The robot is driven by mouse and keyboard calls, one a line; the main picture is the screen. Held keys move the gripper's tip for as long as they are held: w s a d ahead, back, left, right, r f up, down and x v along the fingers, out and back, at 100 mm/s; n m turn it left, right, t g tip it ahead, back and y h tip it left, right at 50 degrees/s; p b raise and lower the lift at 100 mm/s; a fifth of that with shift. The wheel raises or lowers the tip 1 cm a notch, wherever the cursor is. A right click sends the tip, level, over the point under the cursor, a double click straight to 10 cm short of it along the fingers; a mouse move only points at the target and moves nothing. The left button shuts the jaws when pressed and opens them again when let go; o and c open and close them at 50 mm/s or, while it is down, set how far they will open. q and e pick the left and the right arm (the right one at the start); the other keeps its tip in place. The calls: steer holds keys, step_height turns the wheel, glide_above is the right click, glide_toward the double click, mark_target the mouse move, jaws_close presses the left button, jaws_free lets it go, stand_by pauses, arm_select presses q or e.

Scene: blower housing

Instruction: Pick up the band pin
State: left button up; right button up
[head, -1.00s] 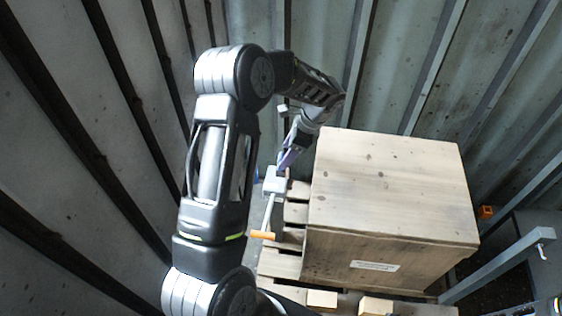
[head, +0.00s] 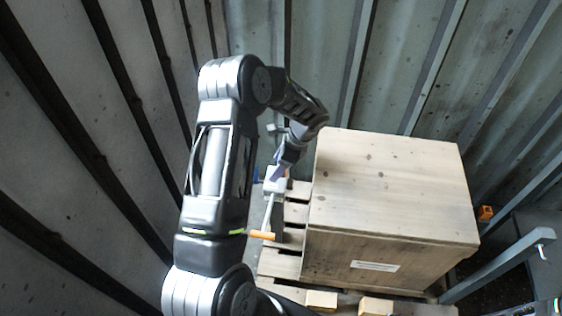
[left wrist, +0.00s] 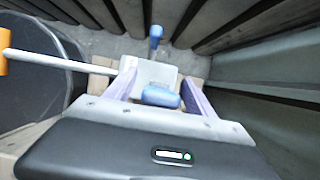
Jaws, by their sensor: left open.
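A short blue cylinder (left wrist: 161,97), which looks like the band pin, lies at a white block (left wrist: 153,74) in the left wrist view. The block also shows in the head view (head: 275,184), beside the wooden crate; a rod with an orange grip (head: 262,235) hangs from it. My left gripper (head: 280,168) is at the block's top in the head view. In the left wrist view its two purple fingers (left wrist: 160,88) are open, one on each side of the blue cylinder. I cannot tell whether they touch it. My right gripper is not in view.
A large wooden crate (head: 390,190) stands on a pallet (head: 281,264) close to the right of my left gripper. A grey metal bar (head: 497,265) is at the right. Corrugated container walls (head: 300,60) close in behind and left. Another blue piece (left wrist: 156,34) lies beyond the block.

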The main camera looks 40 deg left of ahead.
arm_select(q)
steer(key=shift+f, duration=0.15)
steer(key=shift+c, duration=0.3)
jaws_close()
stand_by(0.7)
